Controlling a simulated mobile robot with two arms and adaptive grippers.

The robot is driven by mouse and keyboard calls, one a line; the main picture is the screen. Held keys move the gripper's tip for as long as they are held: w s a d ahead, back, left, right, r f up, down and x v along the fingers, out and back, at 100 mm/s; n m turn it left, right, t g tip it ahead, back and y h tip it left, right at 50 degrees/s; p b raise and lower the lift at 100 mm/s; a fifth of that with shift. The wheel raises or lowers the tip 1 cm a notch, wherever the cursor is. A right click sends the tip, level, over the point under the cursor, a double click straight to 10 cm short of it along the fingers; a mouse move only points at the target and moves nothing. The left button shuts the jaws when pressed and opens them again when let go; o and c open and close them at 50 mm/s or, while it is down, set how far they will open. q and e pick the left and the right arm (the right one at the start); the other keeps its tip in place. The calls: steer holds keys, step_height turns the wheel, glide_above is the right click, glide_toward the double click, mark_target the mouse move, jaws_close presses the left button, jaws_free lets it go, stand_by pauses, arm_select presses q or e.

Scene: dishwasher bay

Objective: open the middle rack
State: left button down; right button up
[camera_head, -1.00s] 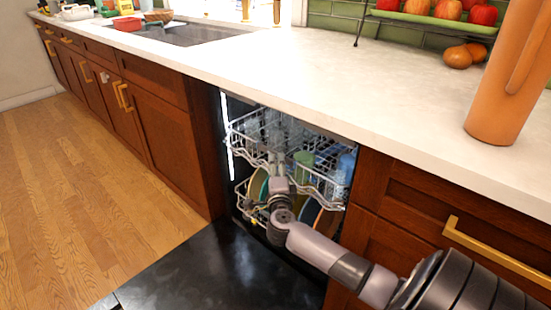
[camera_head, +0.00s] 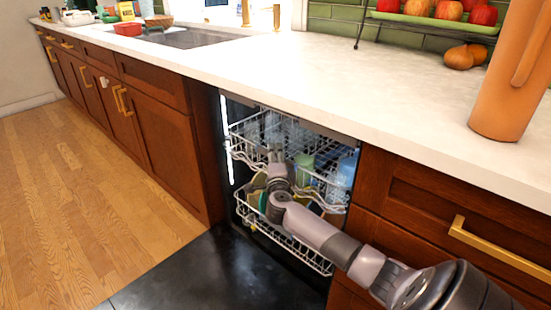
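The dishwasher's middle rack (camera_head: 243,148) is a white wire rack with glasses and cups in it. Its front edge shows at the dishwasher opening, under the counter. My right gripper (camera_head: 275,157) is at the middle of this front edge, pointing into the dishwasher. Its fingertips overlap the rack's wires, and I cannot tell whether they grip them. A green cup (camera_head: 303,164) and a bluish cup (camera_head: 345,170) stand in the rack, to the right of the gripper. My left gripper is not in view.
The lower rack (camera_head: 290,246), holding plates, is below, partly hidden by my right arm. The black dishwasher door (camera_head: 215,275) lies open in front. Wooden cabinets flank the opening. An orange pitcher (camera_head: 508,80) stands on the counter (camera_head: 330,85).

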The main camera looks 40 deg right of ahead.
jaws_close()
stand_by(0.3)
stand_by(0.4)
